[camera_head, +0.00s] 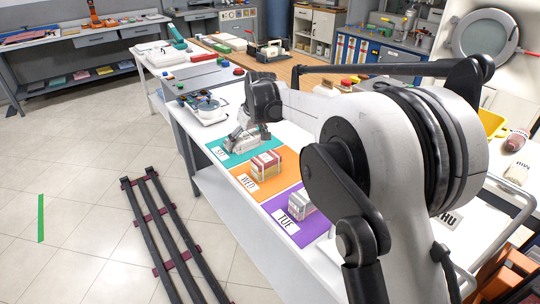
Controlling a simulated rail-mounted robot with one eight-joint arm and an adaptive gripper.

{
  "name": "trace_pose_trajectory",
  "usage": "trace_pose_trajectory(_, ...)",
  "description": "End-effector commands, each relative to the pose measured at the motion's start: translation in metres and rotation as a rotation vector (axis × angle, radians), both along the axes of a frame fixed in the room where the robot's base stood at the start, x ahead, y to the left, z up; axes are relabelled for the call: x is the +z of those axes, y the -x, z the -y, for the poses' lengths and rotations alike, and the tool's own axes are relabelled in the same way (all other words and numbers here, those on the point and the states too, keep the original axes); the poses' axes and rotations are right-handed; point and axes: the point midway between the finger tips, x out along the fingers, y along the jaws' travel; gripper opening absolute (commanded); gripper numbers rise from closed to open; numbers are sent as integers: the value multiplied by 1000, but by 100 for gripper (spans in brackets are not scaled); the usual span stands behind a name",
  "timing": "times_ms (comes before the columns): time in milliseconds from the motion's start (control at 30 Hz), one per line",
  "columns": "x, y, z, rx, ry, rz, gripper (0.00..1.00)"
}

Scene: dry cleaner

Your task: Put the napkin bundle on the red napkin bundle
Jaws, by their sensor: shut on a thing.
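A red-and-white striped napkin bundle (266,163) sits on the orange mat (247,184) marked WED. My gripper (243,143) is low over the teal mat (226,158), just behind and left of the red bundle. It is shut on a pale napkin bundle, which is mostly hidden among the fingers. I cannot tell whether that bundle touches the mat. A second grey-white bundle (301,204) lies on the purple mat (288,222) marked TUE, nearer to me.
The mats lie in a row on a white table (216,183). My arm covers the table's right side. Behind the gripper are a small device (205,107) and a grey board with coloured items. A dark rail frame (165,230) lies on the open tiled floor at left.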

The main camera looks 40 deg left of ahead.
Motion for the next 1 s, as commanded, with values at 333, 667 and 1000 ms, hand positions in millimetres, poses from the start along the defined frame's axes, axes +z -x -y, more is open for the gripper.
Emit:
trace_pose_trajectory(333,-39,-64,18,-1,-1,0,62)
trace_pose_trajectory(667,-56,-78,22,1,0,0,62)
trace_pose_trajectory(1000,-89,-78,22,0,0,0,62)
